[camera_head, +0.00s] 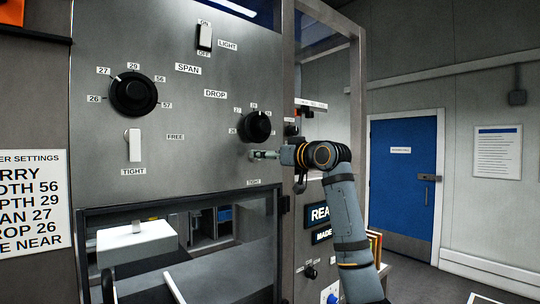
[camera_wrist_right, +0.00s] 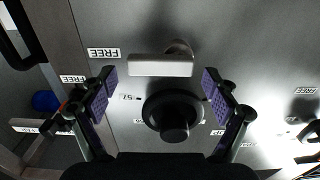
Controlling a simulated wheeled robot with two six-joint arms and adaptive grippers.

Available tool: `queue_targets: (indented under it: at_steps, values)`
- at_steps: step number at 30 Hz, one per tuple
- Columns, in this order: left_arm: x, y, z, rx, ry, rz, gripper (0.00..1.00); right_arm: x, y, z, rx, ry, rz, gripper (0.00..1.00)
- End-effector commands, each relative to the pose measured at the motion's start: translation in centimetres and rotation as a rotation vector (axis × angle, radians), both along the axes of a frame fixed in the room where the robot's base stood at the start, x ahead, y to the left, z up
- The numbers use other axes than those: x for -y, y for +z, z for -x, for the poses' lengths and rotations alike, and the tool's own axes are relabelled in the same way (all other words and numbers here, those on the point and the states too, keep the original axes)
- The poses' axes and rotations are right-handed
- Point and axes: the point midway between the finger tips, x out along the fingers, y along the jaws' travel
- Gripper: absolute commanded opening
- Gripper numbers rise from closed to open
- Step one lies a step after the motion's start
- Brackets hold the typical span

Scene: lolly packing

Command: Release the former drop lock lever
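In the wrist view the pale drop lock lever (camera_wrist_right: 160,66) lies level, its pivot at its right end and its free end towards a FREE label (camera_wrist_right: 104,53). My right gripper (camera_wrist_right: 157,82) is open, with one finger to each side of the lever and a gap to both its ends. In the head view my right gripper (camera_head: 264,154) is at the panel just below the DROP dial (camera_head: 255,126) and above a TIGHT label (camera_head: 254,181). It largely hides the lever there. The dial's black knob (camera_wrist_right: 174,122) also shows between the fingers. My left gripper is not in view.
The SPAN dial (camera_head: 133,94) and its white lock lever (camera_head: 135,146), hanging down towards TIGHT, are further left on the panel. A light switch (camera_head: 204,36) is above. A frame post stands right of the panel. An open window with a white block (camera_head: 137,238) is below.

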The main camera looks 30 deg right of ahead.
Motion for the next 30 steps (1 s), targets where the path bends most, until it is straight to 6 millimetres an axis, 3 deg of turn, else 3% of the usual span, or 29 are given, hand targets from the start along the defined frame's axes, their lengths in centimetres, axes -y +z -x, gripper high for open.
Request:
queue_targets:
  at_steps: [10,21,30]
  values:
    - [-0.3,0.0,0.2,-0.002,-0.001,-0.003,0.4,0.2,0.0,0.8,0.0,-0.003,0.001,0.89]
    - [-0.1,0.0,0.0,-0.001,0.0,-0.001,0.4,0.8,-0.1,9.3,-0.004,-0.006,0.008,0.89]
    - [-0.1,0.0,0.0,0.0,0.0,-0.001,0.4,1.0,-0.1,11.9,-0.001,-0.001,0.001,0.89]
